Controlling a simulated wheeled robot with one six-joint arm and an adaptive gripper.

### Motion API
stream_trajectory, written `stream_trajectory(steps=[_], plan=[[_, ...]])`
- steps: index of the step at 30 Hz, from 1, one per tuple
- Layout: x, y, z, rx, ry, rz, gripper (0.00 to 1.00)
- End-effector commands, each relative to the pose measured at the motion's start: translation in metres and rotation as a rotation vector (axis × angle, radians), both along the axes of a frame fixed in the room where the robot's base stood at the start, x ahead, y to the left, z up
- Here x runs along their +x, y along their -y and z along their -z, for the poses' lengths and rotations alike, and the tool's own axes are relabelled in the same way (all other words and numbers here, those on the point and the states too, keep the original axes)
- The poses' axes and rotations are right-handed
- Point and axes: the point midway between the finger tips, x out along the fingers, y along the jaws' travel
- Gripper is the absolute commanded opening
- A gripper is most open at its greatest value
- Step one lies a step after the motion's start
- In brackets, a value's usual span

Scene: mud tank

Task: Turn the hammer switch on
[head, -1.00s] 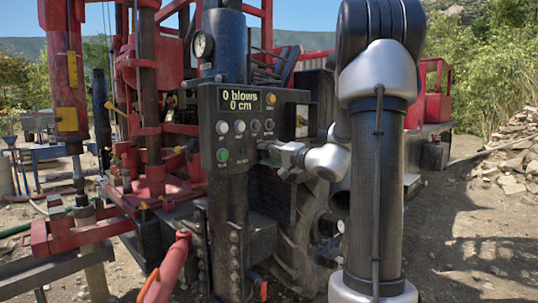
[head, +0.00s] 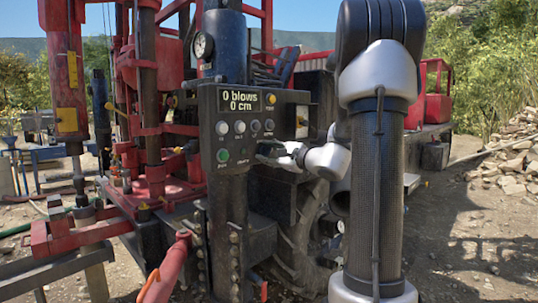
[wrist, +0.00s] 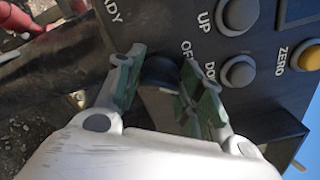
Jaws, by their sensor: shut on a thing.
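The hammer switch is a dark, rounded knob (wrist: 158,70) on the black control panel (head: 212,105). An "OFF" label shows beside it in the wrist view. My gripper (wrist: 160,82) is shut on the knob, with one green-padded finger on each side. In the head view, my gripper (head: 266,151) reaches in from the right to the panel's lower right part and hides the knob. The knob's exact pointing direction cannot be told. The panel's display (head: 241,101) reads "0 blows 0 cm".
A green button (head: 222,155) is at the panel's lower left. A red handle (head: 165,270) stands in front, at lower left.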

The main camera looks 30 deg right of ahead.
Motion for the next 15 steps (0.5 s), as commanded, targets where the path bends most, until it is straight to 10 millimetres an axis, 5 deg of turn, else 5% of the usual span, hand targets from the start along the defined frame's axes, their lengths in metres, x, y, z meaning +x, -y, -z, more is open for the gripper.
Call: stream_trajectory(steps=[15], plan=[[0.0002,0.0013,-0.0007,0.424,-0.116,0.001,0.14]])
